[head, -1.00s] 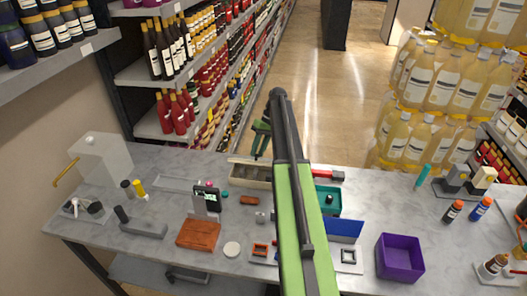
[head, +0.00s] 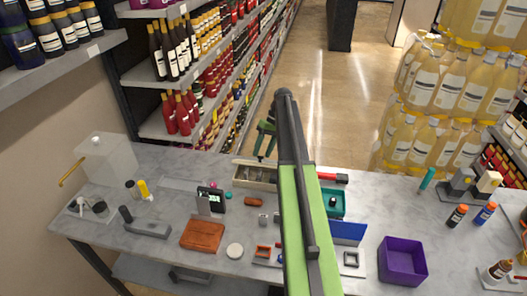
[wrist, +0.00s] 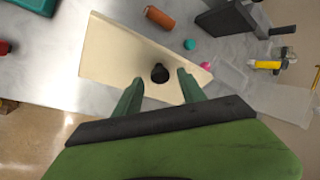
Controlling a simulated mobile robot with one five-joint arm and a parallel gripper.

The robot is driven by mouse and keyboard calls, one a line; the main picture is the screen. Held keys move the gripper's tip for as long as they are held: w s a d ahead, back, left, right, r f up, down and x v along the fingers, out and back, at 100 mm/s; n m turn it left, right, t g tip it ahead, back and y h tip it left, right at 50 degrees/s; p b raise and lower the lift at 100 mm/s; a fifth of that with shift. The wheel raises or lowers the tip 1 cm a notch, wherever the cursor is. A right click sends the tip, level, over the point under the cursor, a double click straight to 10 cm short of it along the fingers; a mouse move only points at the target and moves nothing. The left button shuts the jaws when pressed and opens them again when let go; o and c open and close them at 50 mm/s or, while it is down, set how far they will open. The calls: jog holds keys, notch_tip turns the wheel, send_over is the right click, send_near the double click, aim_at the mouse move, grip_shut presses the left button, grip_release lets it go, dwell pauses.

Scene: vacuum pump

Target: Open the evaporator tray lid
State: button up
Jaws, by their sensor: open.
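The evaporator tray (head: 240,179) is a long pale beige box at the back of the table, left of my arm in the head view. In the wrist view its cream lid (wrist: 110,50) shows as a flat panel with a round black knob (wrist: 160,70). My gripper (wrist: 158,82) is open, with one green finger on each side of the knob in that view. I cannot tell how high the fingertips are above the lid. In the head view my gripper (head: 265,152) hangs over the tray's back side, partly hidden by my arm.
A teal tray (head: 332,203) and a red-headed tool (head: 332,177) lie right of my arm.

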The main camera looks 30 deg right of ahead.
jog(key=p+v, duration=1.4)
jog(key=v, duration=0.2)
jog(key=shift+r, duration=0.35)
